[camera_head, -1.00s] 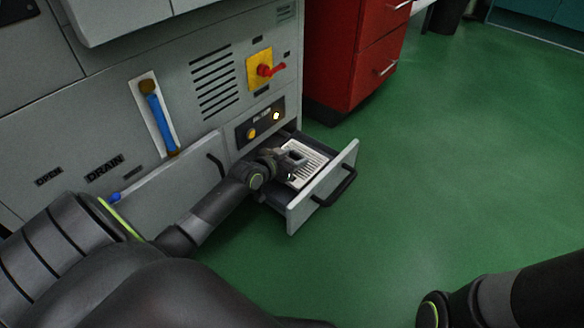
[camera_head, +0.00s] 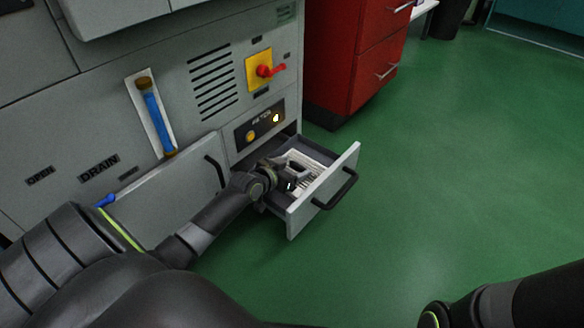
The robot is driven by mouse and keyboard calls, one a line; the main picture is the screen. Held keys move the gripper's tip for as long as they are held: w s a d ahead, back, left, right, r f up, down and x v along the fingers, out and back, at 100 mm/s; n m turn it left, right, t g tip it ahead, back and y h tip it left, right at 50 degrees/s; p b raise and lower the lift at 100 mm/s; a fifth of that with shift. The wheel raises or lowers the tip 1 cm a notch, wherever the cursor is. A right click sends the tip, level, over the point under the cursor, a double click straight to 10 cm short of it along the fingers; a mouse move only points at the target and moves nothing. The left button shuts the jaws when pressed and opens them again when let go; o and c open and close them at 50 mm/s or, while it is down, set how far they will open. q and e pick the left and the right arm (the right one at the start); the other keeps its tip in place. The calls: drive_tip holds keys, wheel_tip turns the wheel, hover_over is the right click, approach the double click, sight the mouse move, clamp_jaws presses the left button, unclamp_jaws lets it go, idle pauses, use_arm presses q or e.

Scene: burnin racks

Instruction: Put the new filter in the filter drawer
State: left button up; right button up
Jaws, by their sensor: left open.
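The filter drawer (camera_head: 322,190) is pulled out from the grey machine at lower centre. The filter (camera_head: 308,158), white with dark slats, lies inside it, partly hidden by my left gripper. My left gripper (camera_head: 298,184) is at the drawer, over the filter, with its jaws open. Its fingertips are small and dark, and I cannot tell whether they touch the filter. Of my right arm only dark links show at the lower right; its gripper is out of view.
The grey machine has a yellow plate with a red switch (camera_head: 265,71), a blue sight tube (camera_head: 154,118) and a panel with lit buttons (camera_head: 260,124) above the drawer. A red cabinet (camera_head: 352,60) stands behind. Green floor (camera_head: 450,170) is clear to the right.

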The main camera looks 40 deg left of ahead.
use_arm(q)
drive_tip(key=shift+r, duration=0.3)
drive_tip(key=p+v, duration=0.5)
drive_tip(key=v, duration=0.1)
drive_tip(key=shift+s+r, duration=0.1)
drive_tip(key=shift+s, duration=0.15)
drive_tip(key=shift+s+r, duration=0.1)
drive_tip(key=shift+s, duration=0.35)
